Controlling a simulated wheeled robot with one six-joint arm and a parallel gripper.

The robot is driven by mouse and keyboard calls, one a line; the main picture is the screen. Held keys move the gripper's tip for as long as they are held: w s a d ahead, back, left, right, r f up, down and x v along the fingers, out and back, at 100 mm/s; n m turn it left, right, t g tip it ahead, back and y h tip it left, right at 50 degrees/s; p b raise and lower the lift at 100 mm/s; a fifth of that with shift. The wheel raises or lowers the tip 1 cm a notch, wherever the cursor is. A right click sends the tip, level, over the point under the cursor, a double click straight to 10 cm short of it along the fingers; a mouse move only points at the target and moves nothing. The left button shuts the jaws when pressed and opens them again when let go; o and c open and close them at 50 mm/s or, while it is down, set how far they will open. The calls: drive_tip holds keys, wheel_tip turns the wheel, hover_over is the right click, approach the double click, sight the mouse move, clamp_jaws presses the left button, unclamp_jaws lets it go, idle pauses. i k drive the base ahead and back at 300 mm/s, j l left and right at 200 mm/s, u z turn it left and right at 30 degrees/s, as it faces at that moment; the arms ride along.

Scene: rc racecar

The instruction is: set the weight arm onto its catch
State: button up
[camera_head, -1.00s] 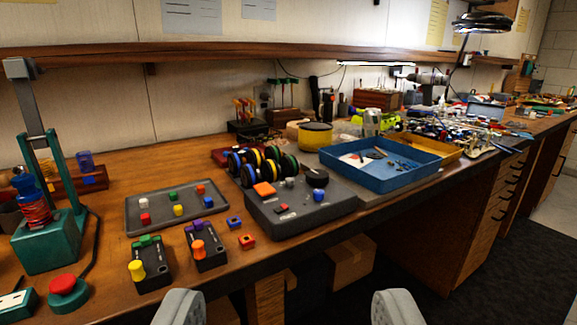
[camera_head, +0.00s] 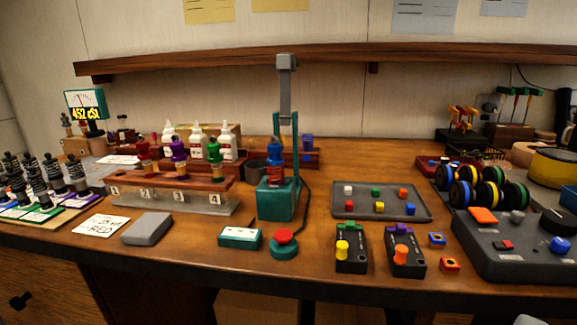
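A teal stand (camera_head: 277,203) is at the middle of the bench, with a blue-topped shock with a red spring (camera_head: 275,172) upright in it. A grey arm (camera_head: 286,95) with a block at its top rises nearly upright above the stand; I take it to be the weight arm. I cannot pick out the catch for certain. Only a small pale tip, likely one finger of my gripper (camera_head: 530,320), shows at the bottom right edge, well away from the stand. The rest of my gripper is out of frame, so its opening is hidden.
A red button on a teal base (camera_head: 284,244) and a teal box (camera_head: 239,238) stand in front. A grey tray (camera_head: 380,210) and two black blocks are right. A shelf (camera_head: 330,53) runs behind the arm.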

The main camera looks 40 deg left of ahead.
sight(286, 63)
drive_tip(key=j, duration=0.55)
drive_tip(key=i+j, duration=0.15)
drive_tip(key=j, duration=0.35)
drive_tip(key=j+z, duration=0.1)
drive_tip(key=j, duration=0.45)
drive_tip(key=i, duration=0.05)
